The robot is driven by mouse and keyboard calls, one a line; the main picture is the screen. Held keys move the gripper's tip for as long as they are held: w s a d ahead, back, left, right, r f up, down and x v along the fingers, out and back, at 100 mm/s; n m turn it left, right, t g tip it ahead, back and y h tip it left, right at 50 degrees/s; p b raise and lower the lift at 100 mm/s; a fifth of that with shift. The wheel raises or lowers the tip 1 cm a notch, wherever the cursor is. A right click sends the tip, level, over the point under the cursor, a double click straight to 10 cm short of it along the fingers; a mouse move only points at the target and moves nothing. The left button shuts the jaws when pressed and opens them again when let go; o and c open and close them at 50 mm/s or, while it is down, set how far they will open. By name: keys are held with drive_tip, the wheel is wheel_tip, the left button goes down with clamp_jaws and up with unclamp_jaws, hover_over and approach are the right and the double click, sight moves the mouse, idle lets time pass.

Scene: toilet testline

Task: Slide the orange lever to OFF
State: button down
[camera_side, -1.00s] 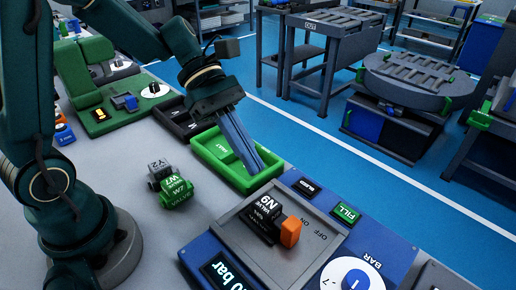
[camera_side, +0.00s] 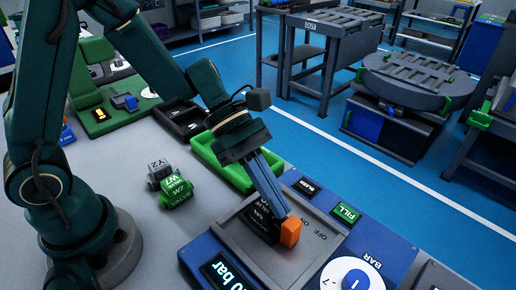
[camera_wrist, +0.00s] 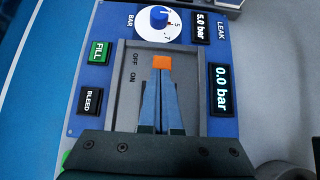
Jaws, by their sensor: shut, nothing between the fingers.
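The orange lever (camera_side: 290,232) stands up from the grey recessed plate (camera_side: 240,243) of the blue test panel. In the wrist view the orange lever (camera_wrist: 161,62) shows just beyond the fingertips, beside the OFF and ON marks. I cannot tell exactly which mark it lines up with. My gripper (camera_side: 281,211) is shut and empty, its tips right behind the lever, touching or nearly so. My gripper (camera_wrist: 160,76) also shows in the wrist view, pointing at the lever. The dark valve (camera_side: 259,224) on the plate is largely hidden by my fingers.
The panel carries a FILL button (camera_side: 345,212), a BLEED button (camera_side: 306,187), a white BAR dial (camera_side: 345,276) and a pressure display (camera_side: 222,273) reading 0.0 bar in the wrist view. A green tray (camera_side: 220,166) and a green valve (camera_side: 176,190) lie to the left.

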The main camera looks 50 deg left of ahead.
sight(289, 219)
drive_tip(key=shift+d, duration=1.5)
drive_tip(key=v, duration=1)
